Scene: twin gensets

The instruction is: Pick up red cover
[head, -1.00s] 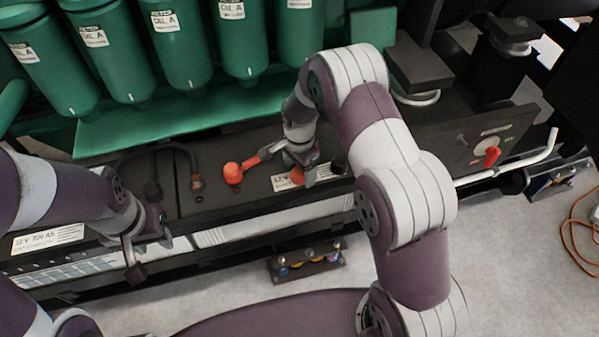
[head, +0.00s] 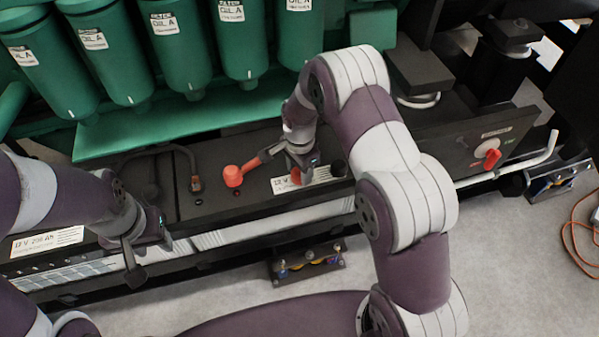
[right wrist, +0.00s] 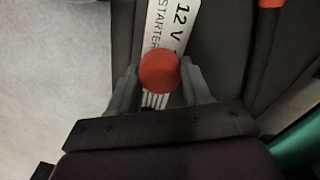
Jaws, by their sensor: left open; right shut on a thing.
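The red cover (right wrist: 159,70) is a small round red-orange cap between the two grey fingers of my right gripper (right wrist: 158,88) in the right wrist view. My right gripper is shut on it. In the head view my right gripper (head: 299,172) is over the battery top, and only part of the red cover (head: 295,176) shows below it. I cannot tell whether the cover touches the battery. My left gripper (head: 134,262) is open and empty at the battery's front edge, at left.
A second red cap (head: 233,176) with a red cable sits left of my right gripper. A white label (head: 318,176) lies on the black battery top. Green filters (head: 180,45) stand behind. A small bracket unit (head: 307,263) is on the floor in front; a red switch (head: 491,158) is right.

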